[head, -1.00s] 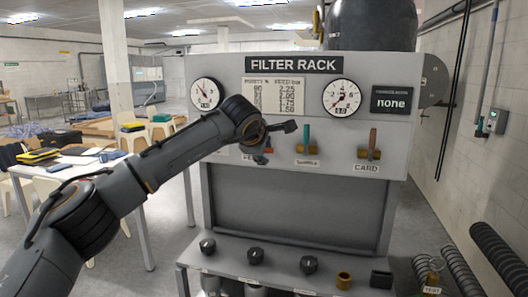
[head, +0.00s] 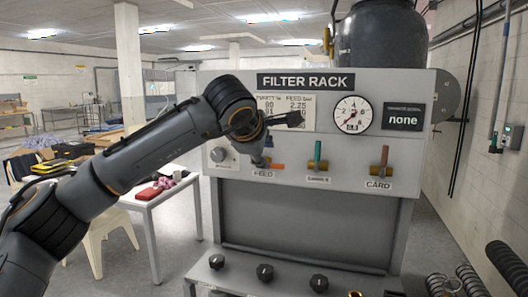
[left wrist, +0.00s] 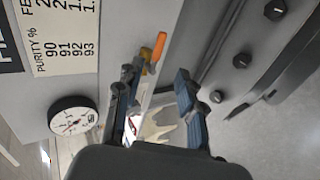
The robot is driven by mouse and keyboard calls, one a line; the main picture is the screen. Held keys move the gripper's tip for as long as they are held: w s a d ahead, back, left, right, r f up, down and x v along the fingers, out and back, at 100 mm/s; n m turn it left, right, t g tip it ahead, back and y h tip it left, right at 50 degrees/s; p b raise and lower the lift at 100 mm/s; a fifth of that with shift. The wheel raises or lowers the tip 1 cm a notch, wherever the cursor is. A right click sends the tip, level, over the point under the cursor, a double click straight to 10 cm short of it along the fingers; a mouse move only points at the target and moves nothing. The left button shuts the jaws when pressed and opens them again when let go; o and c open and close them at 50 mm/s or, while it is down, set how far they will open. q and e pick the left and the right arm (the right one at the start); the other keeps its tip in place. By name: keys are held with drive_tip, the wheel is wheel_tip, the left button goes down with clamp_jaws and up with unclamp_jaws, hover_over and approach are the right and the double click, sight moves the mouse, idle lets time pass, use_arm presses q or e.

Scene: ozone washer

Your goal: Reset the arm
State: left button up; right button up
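My left arm reaches across the head view to the grey filter rack panel (head: 340,197). My left gripper (head: 265,152) is small and partly hidden by its own wrist, in front of the panel's left half. In the left wrist view, its two blue-padded fingers (left wrist: 162,78) stand apart with nothing held between them. The feed valve's orange handle (head: 277,166) lies sideways close beside the gripper. It also shows beyond the left finger in the left wrist view (left wrist: 160,45); I cannot tell whether they touch. My right gripper is in neither view.
Round knobs (head: 265,272) line the lower ledge. A white table (head: 165,195) and stool stand left. Coiled black hoses (head: 505,262) lie at the right wall.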

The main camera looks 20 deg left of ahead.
use_arm(q)
drive_tip(key=shift+s+r, duration=0.15)
drive_tip(key=shift+s, duration=0.15)
